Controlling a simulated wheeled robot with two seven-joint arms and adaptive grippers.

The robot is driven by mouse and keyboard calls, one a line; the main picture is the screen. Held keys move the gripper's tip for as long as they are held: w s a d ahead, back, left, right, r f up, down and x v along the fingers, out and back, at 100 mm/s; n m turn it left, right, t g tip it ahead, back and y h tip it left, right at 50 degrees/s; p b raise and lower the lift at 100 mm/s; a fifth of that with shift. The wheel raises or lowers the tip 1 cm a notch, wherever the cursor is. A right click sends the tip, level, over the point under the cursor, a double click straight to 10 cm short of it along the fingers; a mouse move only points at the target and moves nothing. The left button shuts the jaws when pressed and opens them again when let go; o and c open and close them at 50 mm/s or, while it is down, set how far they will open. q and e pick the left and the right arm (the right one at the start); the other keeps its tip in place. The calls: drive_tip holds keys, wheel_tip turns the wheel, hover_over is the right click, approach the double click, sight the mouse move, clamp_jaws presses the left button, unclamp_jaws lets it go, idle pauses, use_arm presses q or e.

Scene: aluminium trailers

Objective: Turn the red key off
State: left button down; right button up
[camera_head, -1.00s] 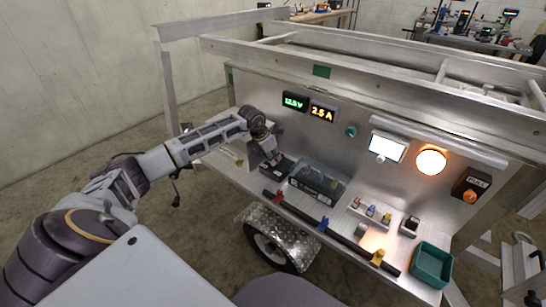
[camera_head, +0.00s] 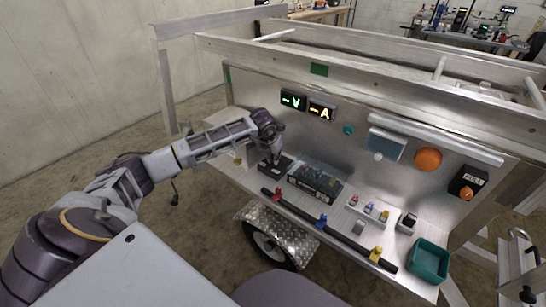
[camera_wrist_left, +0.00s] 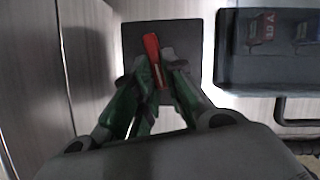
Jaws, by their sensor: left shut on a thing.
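The red key (camera_wrist_left: 152,48) stands out over a dark switch block (camera_wrist_left: 185,35) in the left wrist view. My left gripper (camera_wrist_left: 157,75) is shut on the red key, with its green-sided fingers on both sides of it. In the head view the left gripper (camera_head: 272,160) reaches down to the dark switch block (camera_head: 277,170) at the left of the trailer shelf, and the key is hidden there. The voltage display (camera_head: 293,100) and the ampere display (camera_head: 321,111) show dashes. The orange lamp (camera_head: 428,159) and the lamp panel (camera_head: 386,144) are unlit. My right gripper is not in view.
A dark battery tray (camera_head: 316,182) stands just right of the switch block. A black bar with red, blue and yellow clamps (camera_head: 322,222) runs along the shelf front. A green bin (camera_head: 430,261) stands at the right end. The metal back panel (camera_head: 255,95) rises behind.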

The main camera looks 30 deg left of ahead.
use_arm(q)
drive_tip(key=shift+w+d+n+y, duration=0.15)
drive_tip(key=shift+n+y, duration=0.25)
drive_tip(key=shift+n, duration=0.6)
drive_tip(key=shift+d+n+y+b, duration=0.25)
drive_tip(key=shift+n+y+b, duration=0.1)
drive_tip(key=shift+n, duration=0.55)
drive_tip(key=shift+w+d+n+g+y, duration=0.15)
drive_tip(key=shift+n+g+y, duration=0.25)
drive_tip(key=shift+n, duration=0.8)
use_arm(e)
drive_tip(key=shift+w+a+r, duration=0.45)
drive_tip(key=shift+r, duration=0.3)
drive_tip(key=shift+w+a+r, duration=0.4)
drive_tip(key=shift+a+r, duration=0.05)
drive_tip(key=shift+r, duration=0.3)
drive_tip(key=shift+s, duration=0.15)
use_arm(q)
drive_tip(key=c, duration=1.5)
unclamp_jaws()
